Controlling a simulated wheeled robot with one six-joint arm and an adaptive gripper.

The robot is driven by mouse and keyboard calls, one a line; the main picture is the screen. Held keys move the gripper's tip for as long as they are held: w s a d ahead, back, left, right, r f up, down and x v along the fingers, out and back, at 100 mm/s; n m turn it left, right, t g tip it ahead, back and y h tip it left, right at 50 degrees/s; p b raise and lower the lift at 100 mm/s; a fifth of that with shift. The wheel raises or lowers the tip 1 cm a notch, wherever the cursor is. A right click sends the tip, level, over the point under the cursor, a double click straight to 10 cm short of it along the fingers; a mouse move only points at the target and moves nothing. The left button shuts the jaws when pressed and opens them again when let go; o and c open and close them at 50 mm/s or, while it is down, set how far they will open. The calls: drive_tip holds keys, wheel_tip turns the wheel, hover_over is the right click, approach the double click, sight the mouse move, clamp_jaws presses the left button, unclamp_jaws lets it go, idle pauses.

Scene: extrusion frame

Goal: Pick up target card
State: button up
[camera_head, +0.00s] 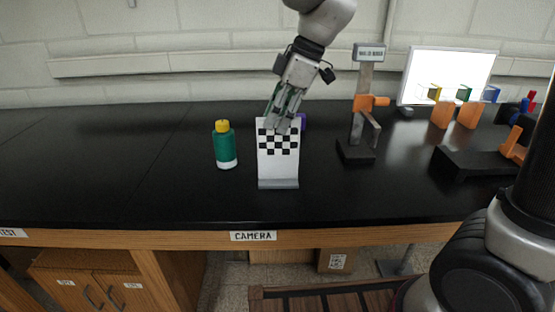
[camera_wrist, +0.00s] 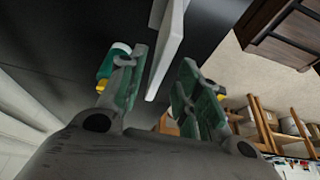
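The target card (camera_head: 278,165) is a white upright panel with a black-and-white checkered pattern, standing in a grey base on the black bench. My gripper (camera_head: 284,120) reaches down at the card's top edge in the head view, with the fingertips overlapping the pattern. In the wrist view, the card (camera_wrist: 168,45) shows edge-on as a white slab between the two green-padded fingers of my gripper (camera_wrist: 164,85). A gap shows on both sides of it, so the fingers are open. Whether a fingertip touches the card cannot be told.
A green bottle (camera_head: 224,146) with a yellow cap stands left of the card. A purple object (camera_head: 302,122) is partly hidden behind it. A grey stand (camera_head: 361,110) with an orange clamp is to the right, near a bright white panel (camera_head: 447,78). The bench's left side is clear.

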sight(278, 152)
drive_tip(key=d+x, duration=0.1)
drive_tip(key=x, duration=0.5)
drive_tip(key=shift+f, duration=0.35)
drive_tip(key=shift+w, duration=0.1)
clamp_jaws()
